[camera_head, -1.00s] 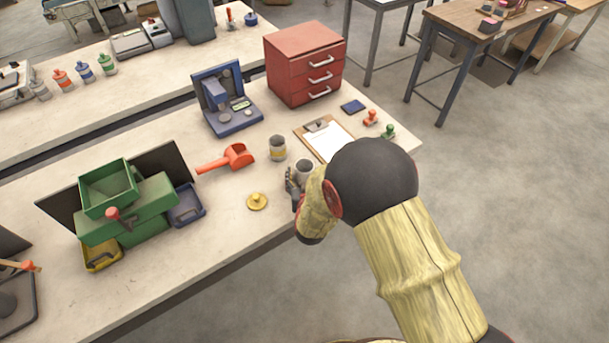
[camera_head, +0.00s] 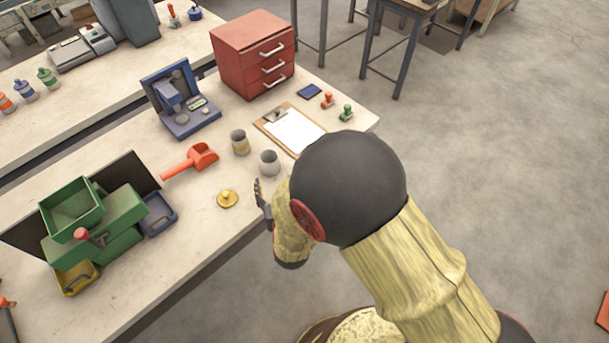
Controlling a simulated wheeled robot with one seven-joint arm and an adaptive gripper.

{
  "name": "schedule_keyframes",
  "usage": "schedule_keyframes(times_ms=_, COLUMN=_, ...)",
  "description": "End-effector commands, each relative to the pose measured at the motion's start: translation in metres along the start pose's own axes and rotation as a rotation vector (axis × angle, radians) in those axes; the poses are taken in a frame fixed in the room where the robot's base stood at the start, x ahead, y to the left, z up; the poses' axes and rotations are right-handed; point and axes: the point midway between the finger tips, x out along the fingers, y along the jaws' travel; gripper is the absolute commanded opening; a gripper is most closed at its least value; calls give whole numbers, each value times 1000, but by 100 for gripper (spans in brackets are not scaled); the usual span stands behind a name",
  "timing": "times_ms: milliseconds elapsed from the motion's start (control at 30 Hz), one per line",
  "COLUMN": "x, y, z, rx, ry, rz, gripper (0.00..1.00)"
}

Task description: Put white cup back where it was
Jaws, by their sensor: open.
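My gripper (camera_head: 260,190) is just below the plain cup, near the bench's front edge. It is open and appears empty, with a small gap between it and the cup. My wrist hides part of the gripper.
A clipboard (camera_head: 300,136) lies right of the cups, partly behind my arm. A red scoop (camera_head: 200,157) and a yellow knob-like piece (camera_head: 227,199) lie to the left. A blue machine (camera_head: 178,100) and red drawer unit (camera_head: 232,75) stand behind.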

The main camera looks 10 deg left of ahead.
Motion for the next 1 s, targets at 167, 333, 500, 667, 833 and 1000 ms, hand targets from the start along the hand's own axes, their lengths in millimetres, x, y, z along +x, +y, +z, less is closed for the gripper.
schedule_keyframes(times_ms=167, x=-1, y=0, z=0, rx=0, ry=0, rz=0, gripper=64)
schedule_keyframes(times_ms=333, x=1, y=8, z=-19, rx=29, ry=-23, rz=-1, gripper=64)
schedule_keyframes(times_ms=500, x=-10, y=42, z=-77, rx=110, ry=-121, rz=-9, gripper=64)
schedule_keyframes(times_ms=667, x=-53, y=92, z=-131, rx=162, ry=-238, rz=-12, gripper=64)
schedule_keyframes(times_ms=833, x=-130, y=150, z=-167, rx=183, ry=-357, rz=18, gripper=64)
schedule_keyframes(times_ms=1000, x=-231, y=203, z=-174, rx=192, ry=-482, rz=96, gripper=64)
